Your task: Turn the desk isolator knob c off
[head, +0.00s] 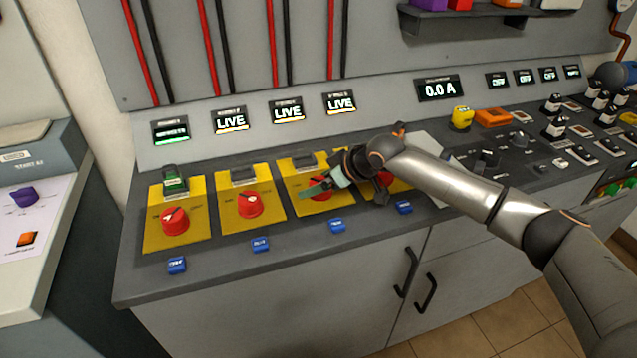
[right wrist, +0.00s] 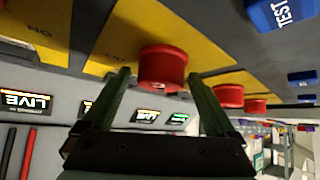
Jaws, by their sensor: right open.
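Four yellow plates with red rotary knobs run along the desk in the head view. Knob c is taken as the third from the left (head: 321,195), partly hidden by my right gripper (head: 322,186). In the right wrist view that red knob (right wrist: 163,68) shows between the two green fingertips of my right gripper (right wrist: 160,75), which is open. There are visible gaps on both sides; I cannot tell whether the fingers touch it. The display above it (head: 288,110) reads LIVE. My left gripper is not in view.
The first knob (head: 174,220) has a green padlock-like piece (head: 175,182) above it. The second knob (head: 249,204) is clear. The fourth knob (head: 385,178) is partly hidden by my arm. Blue tags (head: 261,244) line the front edge. A yellow object (head: 461,118) stands to the right.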

